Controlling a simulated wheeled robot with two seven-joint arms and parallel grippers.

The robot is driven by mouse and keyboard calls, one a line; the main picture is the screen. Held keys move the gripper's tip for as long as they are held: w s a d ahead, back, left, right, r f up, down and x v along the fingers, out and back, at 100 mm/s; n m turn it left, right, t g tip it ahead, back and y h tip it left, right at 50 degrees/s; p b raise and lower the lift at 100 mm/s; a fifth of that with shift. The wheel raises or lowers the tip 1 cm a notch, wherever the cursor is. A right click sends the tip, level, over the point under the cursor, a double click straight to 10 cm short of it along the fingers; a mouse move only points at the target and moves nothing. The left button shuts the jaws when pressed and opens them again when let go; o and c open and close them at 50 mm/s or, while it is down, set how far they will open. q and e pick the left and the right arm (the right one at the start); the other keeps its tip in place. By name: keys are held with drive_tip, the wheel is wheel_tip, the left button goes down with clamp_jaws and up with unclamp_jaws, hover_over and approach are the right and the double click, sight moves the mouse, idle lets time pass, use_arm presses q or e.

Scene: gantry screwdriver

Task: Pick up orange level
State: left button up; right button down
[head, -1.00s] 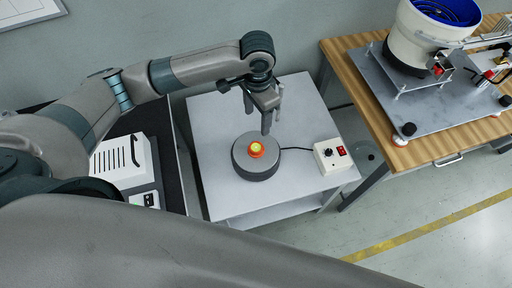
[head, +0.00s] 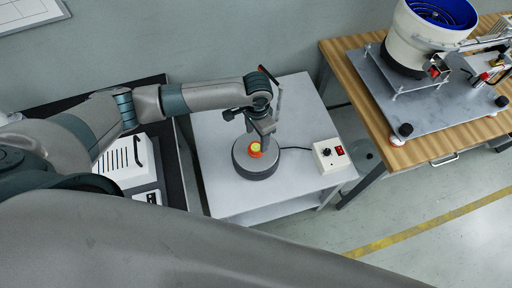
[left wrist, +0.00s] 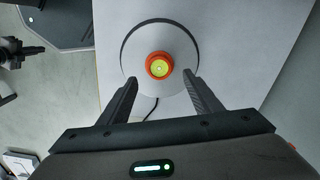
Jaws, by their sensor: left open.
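The orange level (head: 255,149) is a small round orange piece with a yellow-green centre. It sits on top of a round grey turntable (head: 257,167) on the white table. My left gripper (head: 262,136) is just above and behind the level in the head view, pointing down. In the left wrist view the level (left wrist: 159,66) lies ahead of the two open fingers (left wrist: 159,84), roughly centred between their tips. The fingers look empty, and I cannot tell whether either touches the level. My right gripper is not in view.
A wooden table (head: 398,150) with a feeder bowl (head: 424,38) is further right. A white device (head: 125,166) is at the left. The white table's front (head: 235,204) is clear.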

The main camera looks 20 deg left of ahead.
sight(256, 146)
use_arm(q)
drive_tip(key=shift+f+p, duration=0.4)
drive_tip(key=shift+f, duration=0.1)
wheel_tip(256, 146, down, 3)
drive_tip(key=shift+s+p, duration=0.15)
drive_tip(key=shift+p, duration=0.4)
drive_tip(key=shift+f, duration=0.6)
drive_tip(key=c, duration=1.2)
drive_tip(key=shift+c, duration=0.2)
drive_tip(key=shift+r, duration=0.1)
